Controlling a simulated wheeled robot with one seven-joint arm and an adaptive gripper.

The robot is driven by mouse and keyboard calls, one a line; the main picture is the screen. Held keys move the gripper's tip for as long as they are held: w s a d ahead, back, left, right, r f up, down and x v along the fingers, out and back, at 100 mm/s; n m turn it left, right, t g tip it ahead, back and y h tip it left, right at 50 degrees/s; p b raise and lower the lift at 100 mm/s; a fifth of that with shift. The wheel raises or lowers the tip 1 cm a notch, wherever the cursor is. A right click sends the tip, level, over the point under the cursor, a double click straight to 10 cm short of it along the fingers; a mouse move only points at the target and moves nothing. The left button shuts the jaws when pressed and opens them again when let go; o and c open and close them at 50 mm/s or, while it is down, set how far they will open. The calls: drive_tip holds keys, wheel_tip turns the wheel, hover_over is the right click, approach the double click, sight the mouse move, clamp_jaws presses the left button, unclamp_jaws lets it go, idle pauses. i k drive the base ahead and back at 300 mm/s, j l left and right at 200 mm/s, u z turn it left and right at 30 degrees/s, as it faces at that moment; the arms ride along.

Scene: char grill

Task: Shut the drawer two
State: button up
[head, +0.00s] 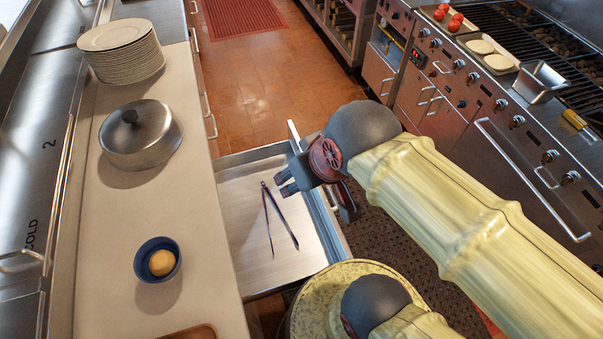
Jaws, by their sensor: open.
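An open drawer (245,257) sticks out to the right from under the left counter. A pair of metal tongs (271,218) lies spread inside it. My gripper (316,201) is open and empty at the drawer's far right corner, by its front panel (326,222). One finger pad shows above the drawer's inside and another part hangs near the front panel. I cannot tell whether it touches the drawer. My arm hides part of the drawer front, and the drawer's handle is not clearly visible.
The counter (110,215) holds stacked plates (122,52), a lidded pot (139,135) and a blue bowl with a round yellowish item (157,260). A grill range (510,150) stands on the right. The tiled floor (262,85) beyond the drawer is clear.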

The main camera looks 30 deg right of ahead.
sight(261, 274)
drive_tip(key=k, duration=0.45)
drive_tip(key=l+u, duration=0.2)
drive_tip(key=l, duration=0.4)
drive_tip(key=l+u, duration=0.2)
drive_tip(key=l, duration=0.45)
drive_tip(key=k+l+u, duration=0.1)
drive_tip(key=l+u, duration=0.15)
drive_tip(key=l, duration=0.35)
drive_tip(key=i+j+u, duration=0.1)
drive_tip(key=i+j, duration=0.1)
drive_tip(key=j, duration=0.05)
